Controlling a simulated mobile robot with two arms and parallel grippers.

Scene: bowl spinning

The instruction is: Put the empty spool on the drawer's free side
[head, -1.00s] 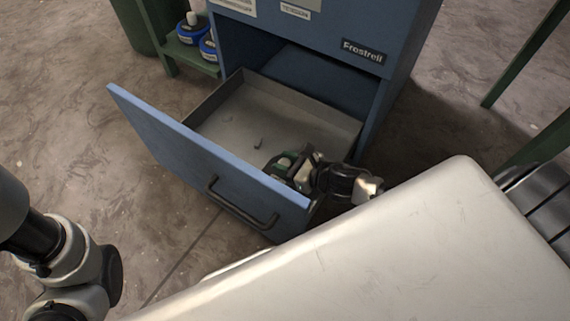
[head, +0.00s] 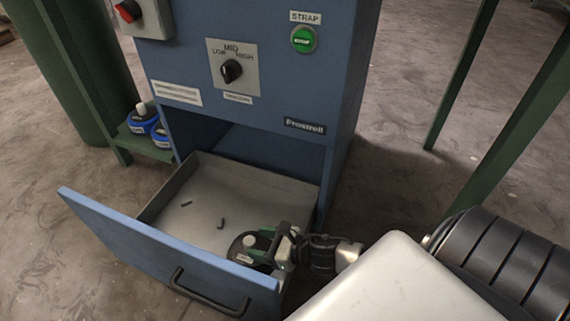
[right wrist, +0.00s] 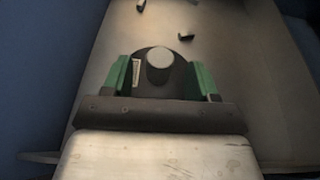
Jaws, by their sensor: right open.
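The empty spool (head: 246,246), a dark disc with a pale round hub, lies in the near right corner of the open blue drawer (head: 153,254). In the right wrist view the spool (right wrist: 158,62) sits between the green fingers of my right gripper (right wrist: 160,78). The fingers are open, one on each side of it, and any contact is hard to tell. In the head view my right gripper (head: 276,246) reaches into the drawer from the right, hiding part of the spool. My left gripper is not in view.
Two small dark pieces (head: 221,223) lie on the drawer floor; the rest of it is bare. The blue cabinet (head: 265,85) stands behind. Blue spools (head: 143,122) sit on a green shelf at left. A green table leg (head: 462,75) stands at right.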

